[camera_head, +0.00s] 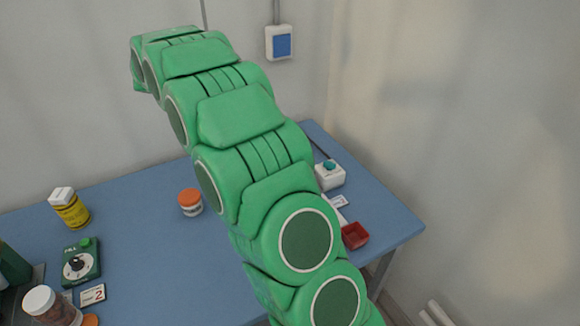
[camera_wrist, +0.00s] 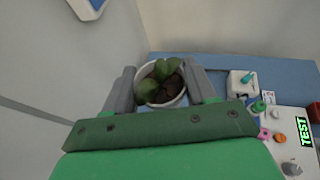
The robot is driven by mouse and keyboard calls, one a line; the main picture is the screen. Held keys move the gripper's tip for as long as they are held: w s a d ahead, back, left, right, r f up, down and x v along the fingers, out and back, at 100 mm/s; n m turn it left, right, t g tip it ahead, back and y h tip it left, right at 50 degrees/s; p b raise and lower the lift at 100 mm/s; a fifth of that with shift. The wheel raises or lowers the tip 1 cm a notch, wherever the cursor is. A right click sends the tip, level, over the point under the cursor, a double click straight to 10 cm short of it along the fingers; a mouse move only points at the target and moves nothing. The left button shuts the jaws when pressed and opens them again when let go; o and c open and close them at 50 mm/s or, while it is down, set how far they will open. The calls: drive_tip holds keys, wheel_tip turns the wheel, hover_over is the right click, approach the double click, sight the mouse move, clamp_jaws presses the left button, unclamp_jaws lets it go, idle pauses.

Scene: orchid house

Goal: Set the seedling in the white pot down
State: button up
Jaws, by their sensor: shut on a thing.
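In the wrist view, the seedling (camera_wrist: 158,84) has several green leaves and sits in dark soil in a white pot (camera_wrist: 152,103). My gripper (camera_wrist: 160,82) is shut on the white pot, with one grey finger on each side of it. The blue table (camera_wrist: 215,64) shows beyond and below the pot in this view. I cannot tell how far the pot is above it. In the head view my green arm hides the gripper, and neither pot nor seedling shows there.
On the blue table (camera_head: 150,240) stand an orange-lidded jar (camera_head: 190,202), a yellow bottle (camera_head: 70,208), a green dial box (camera_head: 81,262), a white box with a teal button (camera_head: 329,174) and a red tray (camera_head: 354,236). The table's middle left is mostly clear.

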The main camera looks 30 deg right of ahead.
drive_tip(key=s+d+m+g, duration=0.35)
drive_tip(key=s+d, duration=0.25)
drive_tip(key=d, duration=0.5)
drive_tip(key=shift+n, duration=0.25)
drive_tip(key=shift+f, duration=14.15)
drive_tip(key=shift+f, duration=0.15)
drive_tip(key=o, duration=1.1)
drive_tip(key=shift+r, duration=0.2)
drive_tip(key=v, duration=1.2)
drive_tip(key=shift+a+f, duration=0.1)
drive_tip(key=shift+f, duration=0.1)
